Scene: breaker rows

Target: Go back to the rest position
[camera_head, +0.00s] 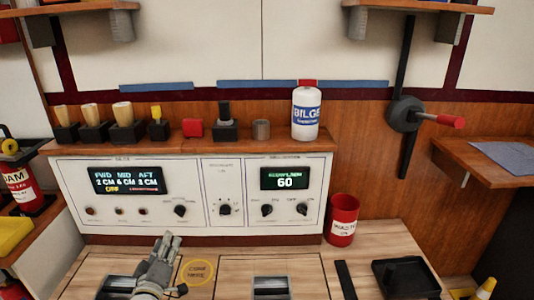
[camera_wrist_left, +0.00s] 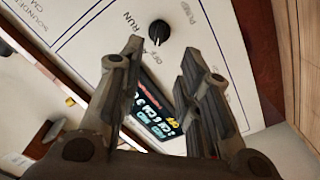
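My left gripper (camera_head: 170,240) is in front of the lower left part of the white control panel (camera_head: 213,165), above the wooden counter. In the left wrist view my left gripper (camera_wrist_left: 161,48) has its fingers apart with nothing between them. Beyond them are a black knob (camera_wrist_left: 159,30) and the dark display (camera_wrist_left: 155,108) on the panel. My right gripper is in neither view.
A red waste cup (camera_head: 343,220) stands right of the panel. A white bilge bottle (camera_head: 306,112) and several small items stand on the shelf (camera_head: 275,146). A black tray (camera_head: 405,277) sits on the counter at right. A red-handled lever (camera_head: 438,119) is on the wall.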

